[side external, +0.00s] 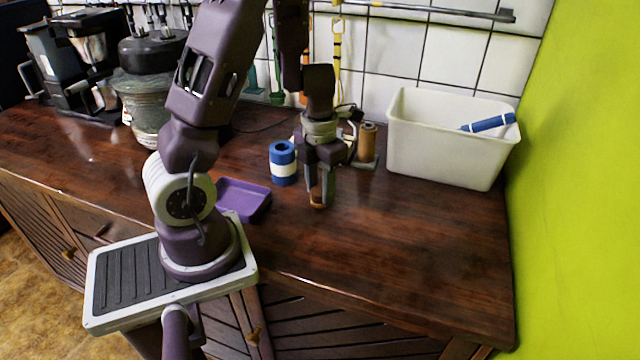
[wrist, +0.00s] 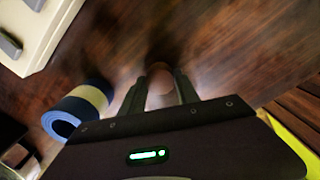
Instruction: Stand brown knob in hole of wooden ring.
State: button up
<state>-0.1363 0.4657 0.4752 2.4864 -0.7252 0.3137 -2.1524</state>
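My gripper (side external: 320,196) points down low over the wooden counter, right of the blue-and-white roll. A small brown rounded piece, which looks like the brown knob (side external: 318,204), is between its fingertips. In the wrist view the gripper (wrist: 159,84) has its fingers close together, with the brown knob (wrist: 160,80) between them; they appear shut on it. Whether the knob's lower end touches the counter is not clear. I cannot make out a wooden ring in either view; the gripper may hide it. A brown upright cylinder (side external: 368,142) stands on a small base behind the gripper.
The blue-and-white roll (side external: 283,163) stands left of the gripper; it also shows in the wrist view (wrist: 80,108). A purple tray (side external: 243,200) lies further left. A white bin (side external: 440,150) holding a blue tube (side external: 488,123) stands at the right. The front-right counter (side external: 420,250) is clear.

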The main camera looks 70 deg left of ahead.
jog(key=o, duration=0.4)
notch_tip(320, 180, up, 6)
jog(key=shift+w+r, duration=0.1)
jog(key=shift+r, duration=0.5)
jog(key=s+d+r+m+t+h, duration=0.25)
jog(key=d+r+m, duration=0.7)
jog(key=m, duration=0.85)
jog(key=s+d+r+m+t, duration=0.1)
jog(key=s+d+m, duration=0.1)
jog(key=m, duration=0.5)
jog(key=s+d+r+m+t+y, duration=0.1)
jog(key=s+r+m, duration=0.1)
jog(key=s+m, duration=0.2)
jog(key=s+d+r+m+t+y, duration=0.1)
jog(key=s+d+m, duration=0.1)
jog(key=m, duration=0.8)
jog(key=shift+s+d+r+y, duration=0.2)
jog(key=shift+s+d+y, duration=0.05)
jog(key=shift+s+d, duration=0.15)
